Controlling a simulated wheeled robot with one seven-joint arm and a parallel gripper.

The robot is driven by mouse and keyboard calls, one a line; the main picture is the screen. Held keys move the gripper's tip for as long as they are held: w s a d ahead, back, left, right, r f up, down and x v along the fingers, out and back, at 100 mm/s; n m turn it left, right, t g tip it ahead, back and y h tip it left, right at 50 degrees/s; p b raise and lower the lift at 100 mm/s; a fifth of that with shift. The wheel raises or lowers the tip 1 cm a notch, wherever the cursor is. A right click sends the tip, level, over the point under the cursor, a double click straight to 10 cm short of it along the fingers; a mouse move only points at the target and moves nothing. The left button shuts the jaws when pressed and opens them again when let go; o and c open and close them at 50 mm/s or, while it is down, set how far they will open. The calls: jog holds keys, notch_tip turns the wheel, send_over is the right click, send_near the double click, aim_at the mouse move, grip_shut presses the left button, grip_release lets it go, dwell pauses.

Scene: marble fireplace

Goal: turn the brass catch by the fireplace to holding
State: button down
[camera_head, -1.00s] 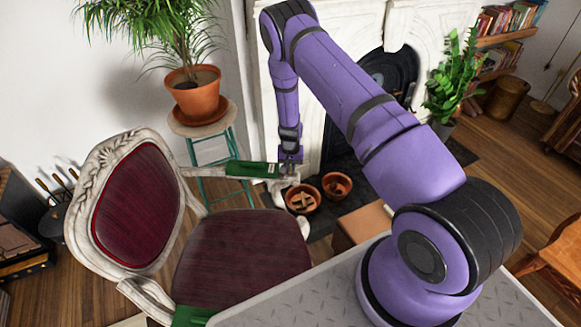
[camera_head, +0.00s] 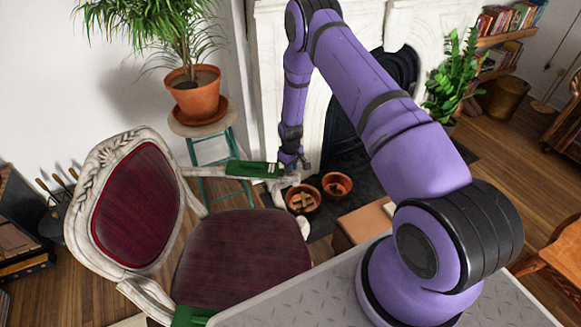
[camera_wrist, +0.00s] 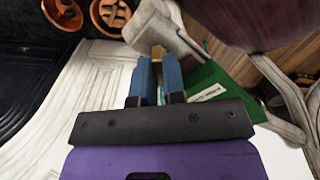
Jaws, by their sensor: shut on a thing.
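In the head view I cannot pick the catch out behind the gripper.
A carved chair (camera_head: 240,262) with dark red upholstery and a green armrest pad (camera_head: 252,169) stands beside the gripper. Terracotta pots (camera_head: 303,198) sit on the dark hearth close by. A potted plant (camera_head: 195,95) stands on a teal stool behind.

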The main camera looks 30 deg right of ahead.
jog(key=n, duration=0.4)
jog(key=shift+n, duration=1.8)
jog(key=c, duration=1.2)
grip_release()
notch_tip(320, 180, up, 11)
